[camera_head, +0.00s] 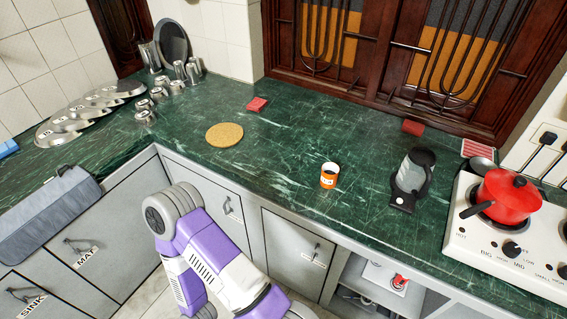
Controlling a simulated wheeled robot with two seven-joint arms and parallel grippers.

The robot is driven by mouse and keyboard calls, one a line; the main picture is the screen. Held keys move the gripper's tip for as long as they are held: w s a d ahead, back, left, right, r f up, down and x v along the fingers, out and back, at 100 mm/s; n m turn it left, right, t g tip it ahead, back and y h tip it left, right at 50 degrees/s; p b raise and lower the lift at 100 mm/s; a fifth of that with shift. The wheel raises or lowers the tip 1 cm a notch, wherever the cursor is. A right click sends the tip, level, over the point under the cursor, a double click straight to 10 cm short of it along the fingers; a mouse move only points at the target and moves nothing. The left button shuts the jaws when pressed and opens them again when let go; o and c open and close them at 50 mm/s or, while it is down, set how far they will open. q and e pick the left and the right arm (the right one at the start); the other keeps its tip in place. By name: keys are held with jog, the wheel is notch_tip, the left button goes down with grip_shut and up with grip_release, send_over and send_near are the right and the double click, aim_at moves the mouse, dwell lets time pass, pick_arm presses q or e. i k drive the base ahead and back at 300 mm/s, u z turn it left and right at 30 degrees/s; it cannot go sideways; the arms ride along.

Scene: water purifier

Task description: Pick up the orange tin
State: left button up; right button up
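The orange tin (328,181) stands upright on the green marble counter (290,140), near its front edge. One of my purple and white arms shows at the lower middle, in front of the cabinets and apart from the tin. Neither gripper is in the picture, so I cannot see whether they are open or shut.
A grey and black blender-like appliance (411,174) stands right of the tin. A red pot (508,196) sits on the white stove (480,238). A round cork mat (224,134) and a red item (257,104) lie left. Counter around the tin is clear.

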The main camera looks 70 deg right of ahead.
aim_at(330, 171)
jog(key=i, duration=0.65)
jog(key=z, duration=2.65)
